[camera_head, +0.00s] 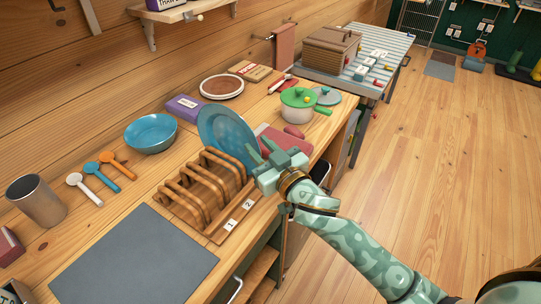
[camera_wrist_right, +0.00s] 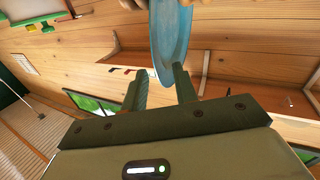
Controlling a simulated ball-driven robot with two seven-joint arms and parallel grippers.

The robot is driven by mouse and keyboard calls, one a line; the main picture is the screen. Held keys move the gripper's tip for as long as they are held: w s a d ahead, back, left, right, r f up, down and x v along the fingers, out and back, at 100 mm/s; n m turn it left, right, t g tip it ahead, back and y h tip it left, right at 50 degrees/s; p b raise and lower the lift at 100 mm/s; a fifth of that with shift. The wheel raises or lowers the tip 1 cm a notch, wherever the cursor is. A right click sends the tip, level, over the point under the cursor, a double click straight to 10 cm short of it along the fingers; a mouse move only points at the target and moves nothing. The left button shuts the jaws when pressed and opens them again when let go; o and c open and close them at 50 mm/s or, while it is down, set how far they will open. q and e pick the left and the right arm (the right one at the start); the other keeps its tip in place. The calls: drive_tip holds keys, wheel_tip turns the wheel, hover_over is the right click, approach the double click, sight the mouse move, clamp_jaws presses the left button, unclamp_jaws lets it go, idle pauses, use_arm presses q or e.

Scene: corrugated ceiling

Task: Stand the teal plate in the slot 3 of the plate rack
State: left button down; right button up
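The teal plate (camera_head: 226,138) is upright and a little tilted at the far end of the wooden plate rack (camera_head: 188,208). My right gripper (camera_head: 259,152) is at the plate's right rim, with a finger on each side, and looks shut on it. The right wrist view shows the plate (camera_wrist_right: 172,35) nearly edge-on between the two fingers (camera_wrist_right: 160,78). Labels 1 and 2 show on the rack's front strip; my gripper hides the strip beyond them. I cannot tell whether the plate's lower edge is inside a slot. My left gripper is not in view.
A blue bowl (camera_head: 151,133), a purple box (camera_head: 185,108) and a green-lidded pot (camera_head: 298,105) stand on the counter around the rack. A grey mat (camera_head: 135,262), several spoons (camera_head: 100,178) and a metal cup (camera_head: 37,201) lie to the left. The counter's front edge is close by.

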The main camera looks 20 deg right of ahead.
drive_tip(key=s+d, duration=0.3)
drive_tip(key=s, duration=1.3)
drive_tip(key=shift+w, duration=0.1)
